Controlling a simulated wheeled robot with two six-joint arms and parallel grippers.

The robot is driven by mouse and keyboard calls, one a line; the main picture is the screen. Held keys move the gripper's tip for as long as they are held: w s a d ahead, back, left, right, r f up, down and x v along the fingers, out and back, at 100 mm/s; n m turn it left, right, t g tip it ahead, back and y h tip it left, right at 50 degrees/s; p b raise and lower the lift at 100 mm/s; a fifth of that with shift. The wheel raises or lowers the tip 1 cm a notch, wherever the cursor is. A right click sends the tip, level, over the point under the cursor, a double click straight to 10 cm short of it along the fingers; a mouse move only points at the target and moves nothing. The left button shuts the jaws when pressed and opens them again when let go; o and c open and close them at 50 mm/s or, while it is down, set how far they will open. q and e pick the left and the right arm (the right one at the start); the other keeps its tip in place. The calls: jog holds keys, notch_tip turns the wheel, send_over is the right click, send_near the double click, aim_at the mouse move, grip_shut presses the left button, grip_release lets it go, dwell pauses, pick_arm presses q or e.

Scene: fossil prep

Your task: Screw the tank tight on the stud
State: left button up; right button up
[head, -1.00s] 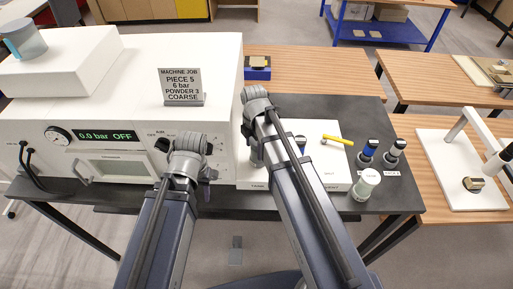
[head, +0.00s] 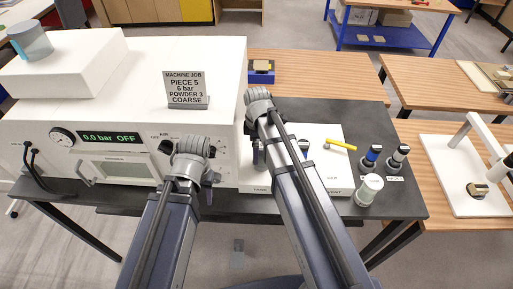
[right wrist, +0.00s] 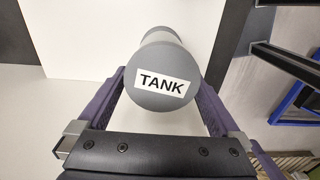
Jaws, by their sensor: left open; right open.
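The tank (right wrist: 162,82) is a grey cylinder with a TANK label on its round end. In the right wrist view it stands between the two purple fingers of my right gripper (right wrist: 161,95), which is open around it; a firm contact does not show. In the head view a grey part of the tank (head: 259,155) shows beside my right arm, over the white board. My left gripper (head: 207,192) is open and empty in front of the white machine, mostly hidden by its own arm. I cannot make out the stud.
The white machine (head: 60,100) reads 0.0 bar OFF and carries a job sign (head: 186,88). On the white board (head: 325,175) lies a yellow-handled tool (head: 341,144). A pale jar (head: 368,190) and two dark-capped bottles (head: 372,155) stand at its right.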

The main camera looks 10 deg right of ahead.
aim_at(261, 147)
jog(key=shift+r+p, duration=1.8)
jog(key=shift+r, duration=0.05)
jog(key=shift+f, duration=0.15)
jog(key=n, duration=0.4)
jog(key=shift+s, duration=0.4)
jog(key=n, duration=0.5)
jog(key=shift+s+d+n, duration=0.1)
jog(key=shift+s+n, duration=0.3)
jog(key=n, duration=0.5)
jog(key=shift+s+d, duration=0.3)
jog(key=shift+d, duration=0.05)
jog(key=n, duration=0.5)
jog(key=shift+d, duration=0.3)
jog(key=shift+f, duration=0.1)
